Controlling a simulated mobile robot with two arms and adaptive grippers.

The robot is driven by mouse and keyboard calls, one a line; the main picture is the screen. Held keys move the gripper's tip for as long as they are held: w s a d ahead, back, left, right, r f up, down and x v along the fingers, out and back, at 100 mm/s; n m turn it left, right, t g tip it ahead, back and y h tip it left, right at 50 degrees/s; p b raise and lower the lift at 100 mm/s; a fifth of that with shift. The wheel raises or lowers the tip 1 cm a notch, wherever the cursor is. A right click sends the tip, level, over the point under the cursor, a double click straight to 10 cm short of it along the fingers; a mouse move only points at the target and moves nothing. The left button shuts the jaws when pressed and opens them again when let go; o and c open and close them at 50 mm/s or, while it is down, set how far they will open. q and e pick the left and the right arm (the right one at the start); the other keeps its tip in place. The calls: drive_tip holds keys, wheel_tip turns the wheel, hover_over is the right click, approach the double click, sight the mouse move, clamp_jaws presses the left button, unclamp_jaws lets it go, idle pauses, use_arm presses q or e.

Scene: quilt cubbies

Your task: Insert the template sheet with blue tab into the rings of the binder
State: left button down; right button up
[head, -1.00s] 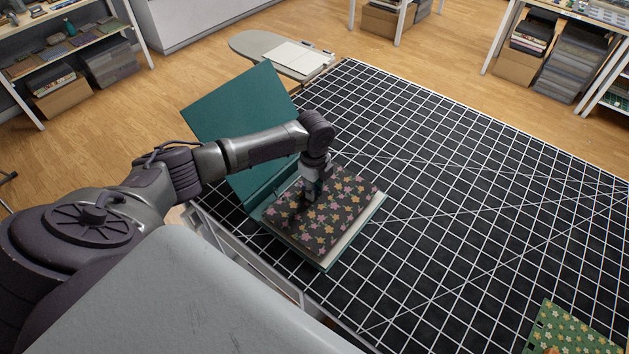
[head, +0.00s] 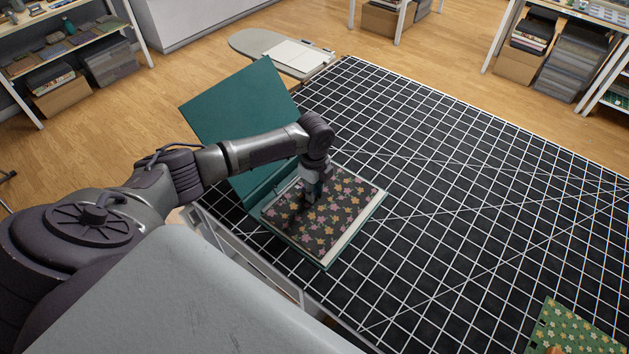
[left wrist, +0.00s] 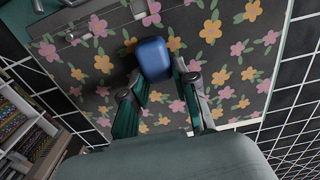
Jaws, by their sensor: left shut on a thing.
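The green binder (head: 240,112) lies open at the near left edge of the table, its cover standing tilted up. A dark sheet with pink and orange flowers (head: 340,212) lies over the binder's right side, above white pages. My left gripper (head: 309,199) points down over this sheet. In the left wrist view its fingers are shut on the sheet's blue tab (left wrist: 154,59). Metal ring parts (left wrist: 72,37) show along the sheet's upper edge there; I cannot tell whether they pass through its holes.
A green flowered sheet (head: 573,330) lies at the table's lower right corner. The black gridded tabletop (head: 470,190) is clear between it and the binder. An ironing board (head: 255,43) stands beyond the table's far edge.

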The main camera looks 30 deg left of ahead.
use_arm(q)
drive_tip(key=c, duration=0.8)
unclamp_jaws()
wheel_tip(320, 180, up, 12)
drive_tip(key=shift+s, duration=0.1)
